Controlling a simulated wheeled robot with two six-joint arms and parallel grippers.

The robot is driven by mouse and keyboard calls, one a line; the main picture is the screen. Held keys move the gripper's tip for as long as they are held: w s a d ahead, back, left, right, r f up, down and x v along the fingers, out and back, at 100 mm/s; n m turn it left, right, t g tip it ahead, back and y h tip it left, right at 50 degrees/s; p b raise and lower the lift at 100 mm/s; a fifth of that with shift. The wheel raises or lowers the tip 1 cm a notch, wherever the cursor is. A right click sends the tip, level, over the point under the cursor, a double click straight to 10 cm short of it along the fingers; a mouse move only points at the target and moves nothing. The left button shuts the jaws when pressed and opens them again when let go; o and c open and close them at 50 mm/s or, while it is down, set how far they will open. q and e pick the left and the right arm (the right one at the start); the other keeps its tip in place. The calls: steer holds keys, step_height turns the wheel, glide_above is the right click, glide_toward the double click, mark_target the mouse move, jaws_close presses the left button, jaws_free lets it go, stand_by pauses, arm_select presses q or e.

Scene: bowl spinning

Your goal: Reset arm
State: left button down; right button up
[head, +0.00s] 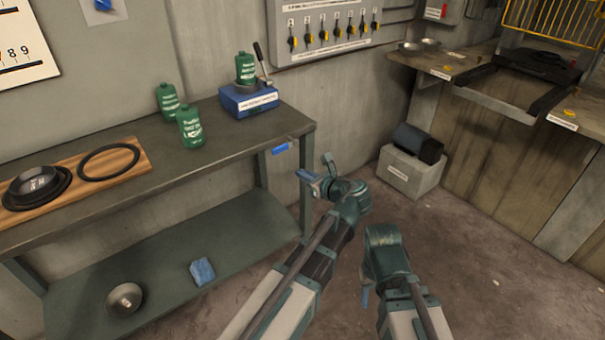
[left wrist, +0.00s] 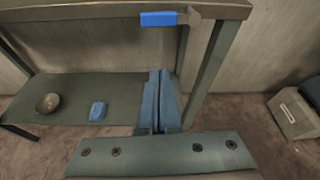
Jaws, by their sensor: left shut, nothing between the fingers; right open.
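My left gripper (head: 308,177) is in front of the right end of the green workbench (head: 230,140), in free air. In the left wrist view its blue fingers (left wrist: 157,92) lie together, shut with nothing between them. My right gripper (head: 365,296) is low at the right, pointing down and away from any object. It is open, and much of it is hidden behind my own right wrist.
The bench holds green canisters (head: 190,127), a blue box (head: 248,100) with a canister and lever, and a wooden board (head: 130,169) with a black ring and bowl. The lower shelf holds a bowl (head: 124,299) and blue block (head: 202,271). A grey block (head: 410,172) stands right.

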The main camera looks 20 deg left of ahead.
arm_select(q)
steer(key=s+a+f+n+g+h, duration=0.2)
steer(key=s+f+n+g+h, duration=0.5)
steer(key=s+f+n, duration=0.95)
steer(key=s+d+r+n+g+h, duration=0.1)
steer(key=s+d+n, duration=0.1)
steer(key=s+d, duration=0.35)
steer(key=s+d+r+n+g+h, duration=0.1)
steer(key=s+d+n+h, duration=0.15)
steer(key=d, duration=0.65)
step_height(320, 180, up, 18)
steer(key=p, duration=1.8)
steer(key=shift+r+y+p, duration=0.25)
steer(key=shift+y+p, duration=0.05)
steer(key=shift+y, duration=0.15)
